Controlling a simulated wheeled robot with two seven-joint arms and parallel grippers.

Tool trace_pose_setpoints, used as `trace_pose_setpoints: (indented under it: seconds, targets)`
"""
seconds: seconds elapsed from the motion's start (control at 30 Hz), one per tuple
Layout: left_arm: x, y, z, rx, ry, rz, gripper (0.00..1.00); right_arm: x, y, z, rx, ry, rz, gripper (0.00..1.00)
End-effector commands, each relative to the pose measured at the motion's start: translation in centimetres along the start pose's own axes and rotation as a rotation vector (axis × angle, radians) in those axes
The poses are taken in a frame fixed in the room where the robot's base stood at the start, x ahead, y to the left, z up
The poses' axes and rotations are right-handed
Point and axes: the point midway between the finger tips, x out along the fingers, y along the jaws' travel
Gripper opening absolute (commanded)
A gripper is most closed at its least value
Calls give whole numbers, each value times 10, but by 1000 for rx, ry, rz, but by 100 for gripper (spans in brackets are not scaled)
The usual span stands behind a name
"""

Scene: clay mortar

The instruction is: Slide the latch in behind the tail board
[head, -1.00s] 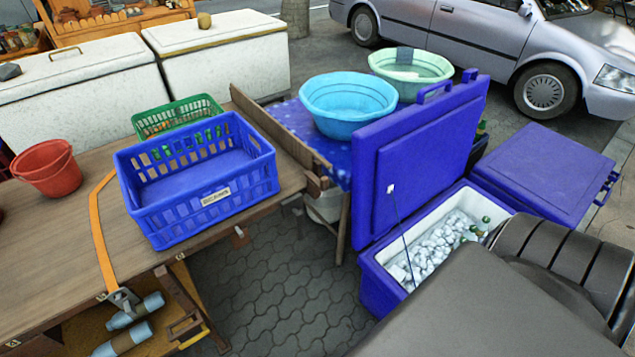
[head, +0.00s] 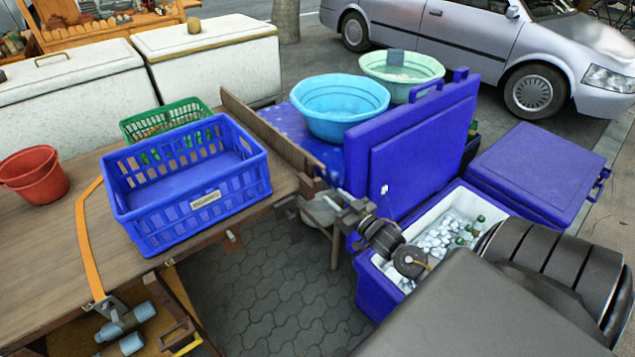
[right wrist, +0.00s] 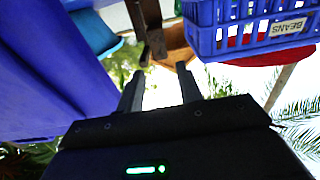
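The tail board (head: 265,130) is a long brown plank standing on edge along the right end of the wooden cart top. A small brown wooden piece, seemingly the latch (head: 312,184), sits at its near end. In the right wrist view a dark brown wooden piece (right wrist: 153,35), likely the same latch, hangs just beyond my fingertips. My right gripper (head: 300,204) reaches in from the lower right to just below that end. In the right wrist view the fingers of my right gripper (right wrist: 160,72) are apart with nothing between them. My left gripper is not in view.
A blue crate (head: 190,207) and red bucket (head: 38,178) stand on the cart top (head: 60,245). A blue basin (head: 340,105) sits right of the board. An open blue cooler (head: 372,285) with its raised lid (head: 415,150) stands close to my right arm.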

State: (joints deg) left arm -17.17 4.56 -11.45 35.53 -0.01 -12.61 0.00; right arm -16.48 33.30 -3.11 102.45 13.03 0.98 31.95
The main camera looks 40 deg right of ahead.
Motion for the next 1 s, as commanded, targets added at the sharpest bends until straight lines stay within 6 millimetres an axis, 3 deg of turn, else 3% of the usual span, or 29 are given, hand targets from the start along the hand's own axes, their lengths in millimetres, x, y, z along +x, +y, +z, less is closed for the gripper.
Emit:
trace_pose_setpoints:
  seconds: [0.3, 0.5, 0.9, 1.0]
  targets:
    - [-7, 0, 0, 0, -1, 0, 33, 60, 1, -2, 0, 1, 2, 36]
    - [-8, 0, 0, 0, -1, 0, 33, 85, 0, 0, 0, -1, 1, 36]
    - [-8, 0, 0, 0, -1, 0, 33, 93, 0, 0, 0, -1, 1, 36]
    - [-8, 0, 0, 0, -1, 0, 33, 93, 0, 0, 0, -1, 1, 26]
